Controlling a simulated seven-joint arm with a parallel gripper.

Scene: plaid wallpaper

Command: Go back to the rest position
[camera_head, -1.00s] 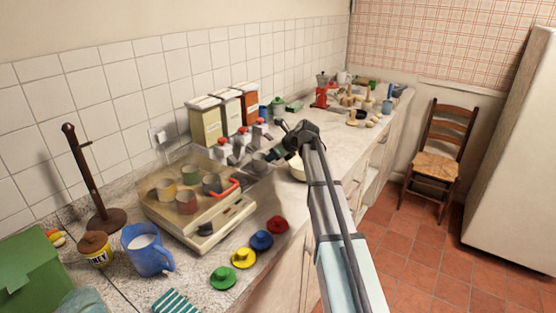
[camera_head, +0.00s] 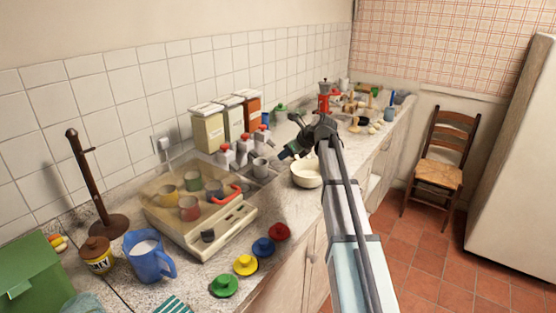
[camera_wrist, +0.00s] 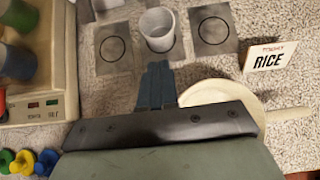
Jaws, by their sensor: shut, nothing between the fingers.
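My gripper (camera_head: 284,155) hangs over the counter, between the clear-lidded appliance and the cream bowl. Its fingers (camera_wrist: 157,85) are together with nothing between them, seen in the wrist view. A grey cup (camera_head: 260,167) stands on a marked square just beyond the fingertips; in the wrist view the cup (camera_wrist: 157,28) is upright and apart from them. The cream bowl (camera_head: 306,177) sits right of the gripper, and in the wrist view the bowl (camera_wrist: 205,92) is partly hidden by my gripper body.
The appliance (camera_head: 193,246) holds several coloured mugs. Coloured lidlike pieces (camera_head: 246,265) line the counter's front edge. A blue jug (camera_head: 147,257) stands at left. Canisters (camera_head: 209,131) stand by the wall. A RICE card (camera_wrist: 268,60) stands near the bowl. A chair (camera_head: 441,155) is beyond the counter.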

